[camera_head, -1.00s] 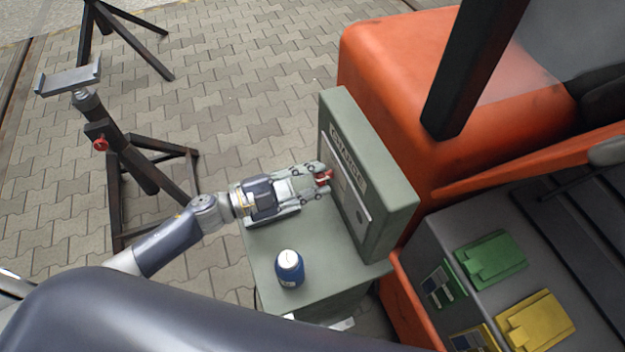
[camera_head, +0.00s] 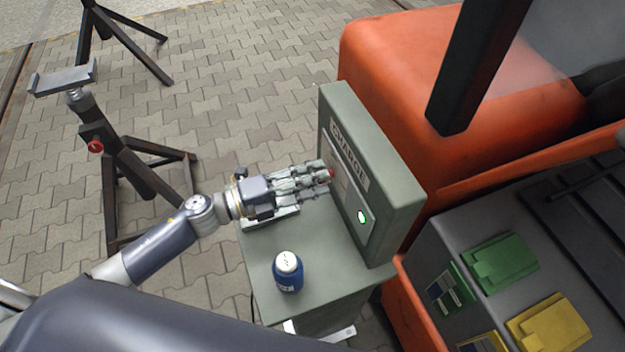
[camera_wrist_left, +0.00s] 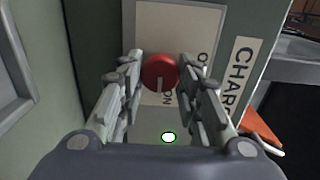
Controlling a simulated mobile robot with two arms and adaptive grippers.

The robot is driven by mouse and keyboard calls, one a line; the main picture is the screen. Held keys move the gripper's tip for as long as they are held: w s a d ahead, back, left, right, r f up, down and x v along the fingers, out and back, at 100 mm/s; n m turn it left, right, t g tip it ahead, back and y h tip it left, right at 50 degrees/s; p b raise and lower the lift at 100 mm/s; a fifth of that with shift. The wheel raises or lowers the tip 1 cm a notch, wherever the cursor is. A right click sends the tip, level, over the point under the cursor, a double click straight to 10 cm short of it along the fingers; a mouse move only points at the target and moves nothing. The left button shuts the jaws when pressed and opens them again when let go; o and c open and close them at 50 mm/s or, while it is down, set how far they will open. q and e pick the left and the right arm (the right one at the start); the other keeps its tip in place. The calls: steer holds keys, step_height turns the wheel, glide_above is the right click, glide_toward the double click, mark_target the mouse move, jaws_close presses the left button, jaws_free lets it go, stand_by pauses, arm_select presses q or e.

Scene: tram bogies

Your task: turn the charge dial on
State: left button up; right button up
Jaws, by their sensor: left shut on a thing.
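The charge dial (camera_wrist_left: 160,73) is a red knob on the face of the grey-green charge box (camera_head: 385,185). In the left wrist view its pale pointer mark points down toward the word ON. A small lamp (camera_head: 361,217) on the panel glows green-white, and the lamp also shows in the wrist view (camera_wrist_left: 168,137). My left gripper (camera_head: 328,178) is shut on the dial, one finger on each side, and covers most of it in the head view. My right gripper is out of view.
A blue bottle with a white cap (camera_head: 288,272) stands on the cabinet top (camera_head: 262,262) near the arm. An orange vehicle (camera_head: 400,75) stands close behind the box. Dark stands (camera_head: 125,160) are at the left on paving.

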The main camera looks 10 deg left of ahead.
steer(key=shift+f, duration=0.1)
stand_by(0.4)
arm_select(q)
steer(key=o, duration=1)
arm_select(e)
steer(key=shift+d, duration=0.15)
arm_select(q)
steer(key=v, duration=1.2)
